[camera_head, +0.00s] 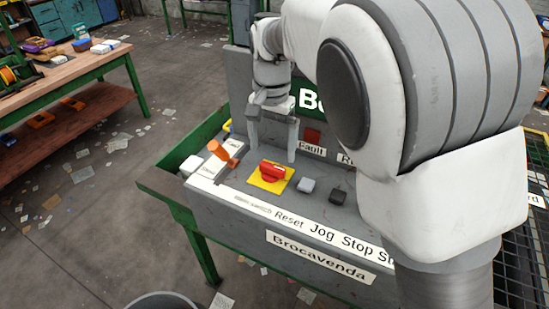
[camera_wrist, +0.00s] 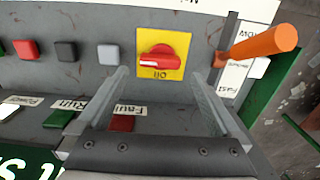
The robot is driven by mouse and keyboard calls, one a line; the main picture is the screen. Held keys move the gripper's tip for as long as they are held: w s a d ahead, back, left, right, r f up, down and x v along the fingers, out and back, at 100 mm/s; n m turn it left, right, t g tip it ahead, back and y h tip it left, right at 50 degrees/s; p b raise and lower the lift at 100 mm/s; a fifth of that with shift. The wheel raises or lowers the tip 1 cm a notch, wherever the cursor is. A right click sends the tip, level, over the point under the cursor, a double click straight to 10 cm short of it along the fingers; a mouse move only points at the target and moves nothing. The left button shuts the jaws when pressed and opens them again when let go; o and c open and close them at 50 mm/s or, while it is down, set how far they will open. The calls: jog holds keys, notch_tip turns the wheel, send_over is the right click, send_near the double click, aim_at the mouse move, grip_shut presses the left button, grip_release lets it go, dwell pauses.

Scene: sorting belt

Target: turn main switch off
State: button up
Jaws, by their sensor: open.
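The main switch is a red rotary knob (camera_head: 272,171) on a yellow plate (camera_head: 263,183) on top of the grey control console. In the wrist view the red knob (camera_wrist: 160,58) lies between the fingertips in the picture, its handle running across the yellow plate (camera_wrist: 146,39). An upside-down label below it seems to read "On". My gripper (camera_head: 272,153) is open and empty, its fingers pointing down behind the knob. The wrist view shows my gripper (camera_wrist: 158,75) with both fingers apart and no visible contact with the knob.
An orange lever (camera_head: 224,153) stands left of the switch. A grey button (camera_head: 306,185) and a black button (camera_head: 338,197) sit to its right. A red Fault lamp (camera_head: 312,136) is behind. A wooden workbench (camera_head: 75,68) stands at the far left, across open floor.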

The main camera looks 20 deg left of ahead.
aim_at(272, 165)
notch_tip(272, 165, down, 5)
jog(key=shift+r, duration=0.1)
dwell(0.3)
jog(key=c, duration=1.2)
